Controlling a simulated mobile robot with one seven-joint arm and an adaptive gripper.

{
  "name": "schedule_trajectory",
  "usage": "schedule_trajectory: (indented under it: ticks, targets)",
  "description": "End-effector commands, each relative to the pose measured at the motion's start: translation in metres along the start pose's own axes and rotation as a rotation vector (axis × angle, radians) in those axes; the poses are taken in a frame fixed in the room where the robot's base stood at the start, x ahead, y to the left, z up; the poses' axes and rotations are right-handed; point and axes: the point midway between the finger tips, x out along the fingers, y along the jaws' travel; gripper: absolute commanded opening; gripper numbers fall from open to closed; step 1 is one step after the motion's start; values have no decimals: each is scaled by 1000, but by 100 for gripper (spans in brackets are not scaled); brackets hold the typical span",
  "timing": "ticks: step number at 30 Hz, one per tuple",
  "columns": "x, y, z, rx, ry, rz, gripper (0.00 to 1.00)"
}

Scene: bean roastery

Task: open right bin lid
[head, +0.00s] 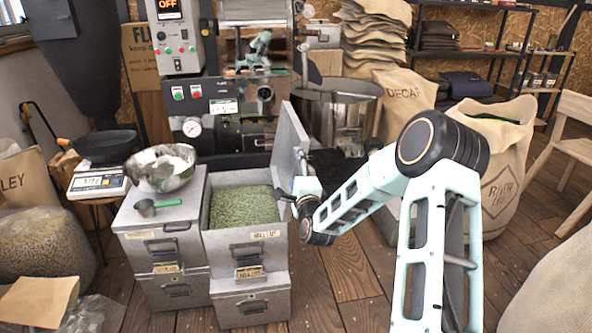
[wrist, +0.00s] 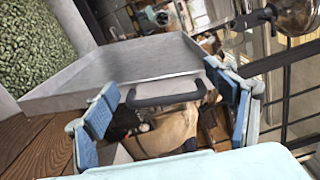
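The right bin (head: 245,237) is open and filled with green beans (head: 243,206). Its grey lid (head: 292,142) stands raised, roughly upright, along the bin's right side. In the wrist view the lid (wrist: 130,78) crosses the picture, with a dark bar handle (wrist: 165,98) at its edge. My gripper (head: 290,199) is beside the lid, on its right and low in the head view. In the wrist view my gripper (wrist: 164,84) has its pale blue fingers spread wide on either side of the handle, not closed on it.
The left bin (head: 158,225) is closed, with a metal bowl (head: 162,172) and a green-handled scoop (head: 165,204) on top. A scale (head: 98,184) stands at the left. The roaster (head: 235,115) is behind the bins. A sack (head: 500,165) stands at the right.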

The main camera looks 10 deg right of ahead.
Motion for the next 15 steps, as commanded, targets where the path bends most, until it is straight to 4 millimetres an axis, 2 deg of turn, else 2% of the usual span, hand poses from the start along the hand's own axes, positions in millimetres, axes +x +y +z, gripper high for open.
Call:
schedule_trajectory:
  ticks: [5, 8, 15]
  targets:
    - [-4, 0, 0, 0, -1, -1, 78]
    - [-14, 0, 0, 0, -1, 1, 78]
    - [-58, 0, 0, 0, -1, 2, 78]
